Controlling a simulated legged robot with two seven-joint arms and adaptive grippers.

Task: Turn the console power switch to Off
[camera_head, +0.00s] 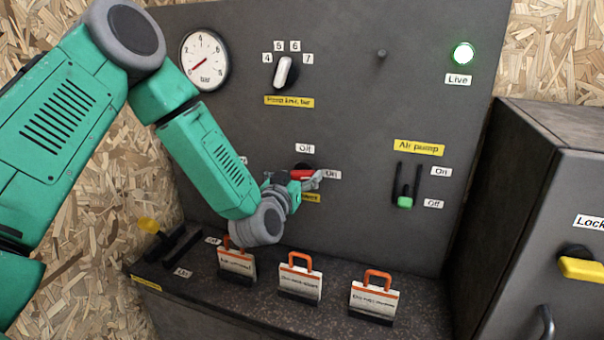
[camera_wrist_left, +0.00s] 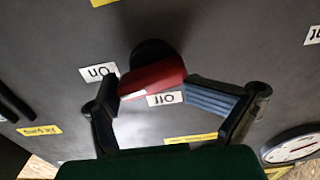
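The red console power switch (camera_head: 301,174) is on the dark upright panel, its handle lying roughly sideways toward the On label (camera_head: 332,174). The Off label (camera_head: 305,149) is above it. My left gripper (camera_head: 306,182) is at the switch and partly covers it. In the left wrist view the red handle (camera_wrist_left: 152,78) lies between the spread fingers of my left gripper (camera_wrist_left: 150,86), one fingertip close to each end of it. I cannot tell whether they touch it. The On label (camera_wrist_left: 97,72) is by the left finger. My right gripper is not in view.
An Air pump slider (camera_head: 405,201) is to the right and a selector knob (camera_head: 286,72) above. The Live lamp (camera_head: 463,54) glows green. Several orange-handled tags (camera_head: 300,279) stand on the ledge below. A grey cabinet (camera_head: 540,180) is at the right.

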